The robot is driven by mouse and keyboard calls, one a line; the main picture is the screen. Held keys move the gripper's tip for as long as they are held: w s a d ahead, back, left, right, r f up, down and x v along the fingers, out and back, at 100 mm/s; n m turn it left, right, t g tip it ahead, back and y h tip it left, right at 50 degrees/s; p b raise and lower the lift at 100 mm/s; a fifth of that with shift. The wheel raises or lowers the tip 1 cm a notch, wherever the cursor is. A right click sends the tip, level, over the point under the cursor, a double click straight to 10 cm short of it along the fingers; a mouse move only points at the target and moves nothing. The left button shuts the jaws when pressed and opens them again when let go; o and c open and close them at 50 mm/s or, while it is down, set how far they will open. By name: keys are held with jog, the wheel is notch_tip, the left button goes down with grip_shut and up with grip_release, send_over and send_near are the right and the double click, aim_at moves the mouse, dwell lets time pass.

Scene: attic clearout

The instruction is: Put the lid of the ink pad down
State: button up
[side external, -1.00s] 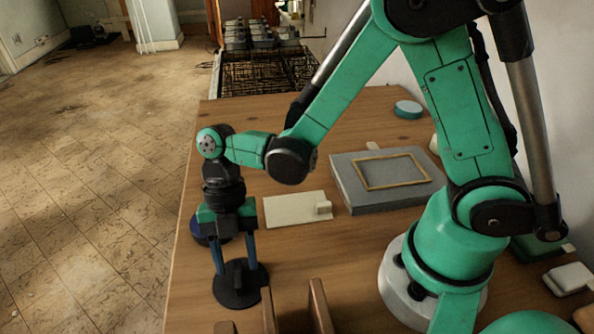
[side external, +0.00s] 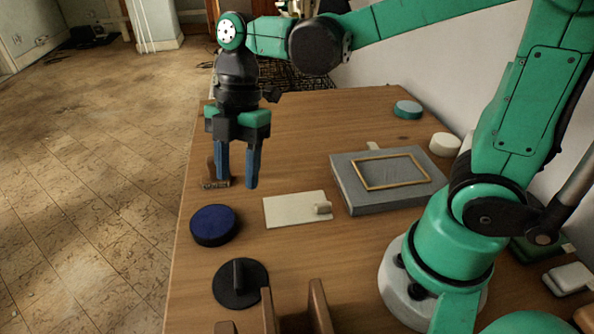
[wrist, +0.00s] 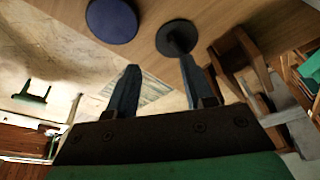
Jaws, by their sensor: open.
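The ink pad (side external: 214,226) is a round dark blue disc lying near the table's left edge. Its lid (side external: 252,291), a flat black disc with an upright grip, lies on the table in front of the pad, apart from it. In the wrist view, the pad (wrist: 111,20) and the lid (wrist: 178,37) also show apart. My gripper (side external: 237,178) is open and empty, pointing down, raised above the table and behind the pad in the side view. Its blue fingers (wrist: 159,66) hold nothing in the wrist view.
A wooden stamp (side external: 214,184) stands near the left edge, partly behind my fingers. A cream card (side external: 288,209) with a small block lies mid-table, and a grey box (side external: 375,204) with a yellow frame sits right. Wooden uprights (side external: 319,306) stand at the front.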

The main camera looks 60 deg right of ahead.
jog(key=s+d+m+t+h, duration=0.2)
jog(key=d+m+t, duration=0.5)
jog(key=m, duration=1.3)
jog(key=shift+d+r+t+h, duration=0.4)
jog(key=shift+t+h, duration=0.1)
jog(key=shift+h, duration=0.1)
